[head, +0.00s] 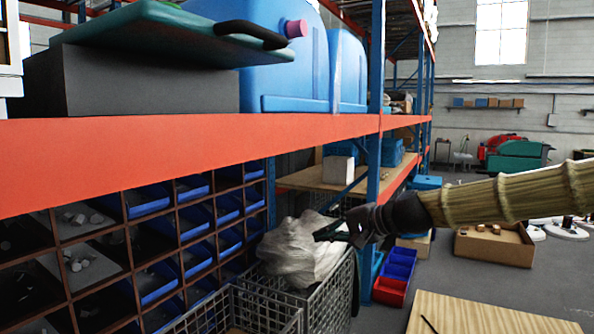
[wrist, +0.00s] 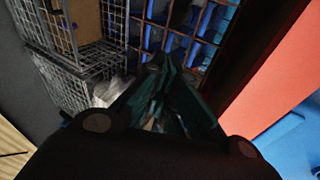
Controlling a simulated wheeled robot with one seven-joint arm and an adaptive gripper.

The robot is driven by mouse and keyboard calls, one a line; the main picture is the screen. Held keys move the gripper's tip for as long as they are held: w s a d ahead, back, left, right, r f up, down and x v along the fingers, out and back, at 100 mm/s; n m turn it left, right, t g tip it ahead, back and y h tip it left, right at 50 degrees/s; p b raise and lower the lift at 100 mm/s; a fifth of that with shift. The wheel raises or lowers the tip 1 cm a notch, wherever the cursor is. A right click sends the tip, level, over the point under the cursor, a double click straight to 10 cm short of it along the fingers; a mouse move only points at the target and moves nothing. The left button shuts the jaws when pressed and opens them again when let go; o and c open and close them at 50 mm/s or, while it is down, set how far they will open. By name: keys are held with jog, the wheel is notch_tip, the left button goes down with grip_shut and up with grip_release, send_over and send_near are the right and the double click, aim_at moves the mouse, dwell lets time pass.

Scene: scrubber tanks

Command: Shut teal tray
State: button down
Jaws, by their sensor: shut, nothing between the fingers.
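The teal tray (head: 165,36) is at the upper left of the head view, a flat slab above a dark grey box (head: 150,82). Its edge with a black handle (head: 250,34) points right, in front of a blue tank. I cannot tell how far it stands out from the box. The tray does not show clearly in the wrist view. My gripper (head: 328,232) is shut and empty, below the orange shelf beam and well to the lower right of the tray. Its dark fingers (wrist: 165,66) come together in the wrist view.
An orange beam (head: 200,150) runs between my gripper's height and the tray; it also shows in the wrist view (wrist: 280,75). Blue bins (head: 150,205) fill the rack below. Wire baskets (head: 265,312) and a plastic bag (head: 290,250) are close to my gripper. A blue upright (head: 374,180) stands behind.

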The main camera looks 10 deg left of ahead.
jog(key=s+d+r+n+y, duration=0.1)
jog(key=s+r+y, duration=0.1)
jog(key=r, duration=1)
jog(key=s+d+r+y, duration=0.1)
jog(key=d+r, duration=0.1)
jog(key=r, duration=1.1)
jog(key=n+y, duration=0.1)
jog(key=y, duration=0.2)
send_near(285, 59)
jog(key=p+x, duration=0.2)
jog(key=x, duration=0.1)
jog(key=p+x, duration=0.3)
jog(key=x, duration=0.1)
jog(key=shift+s, duration=0.25)
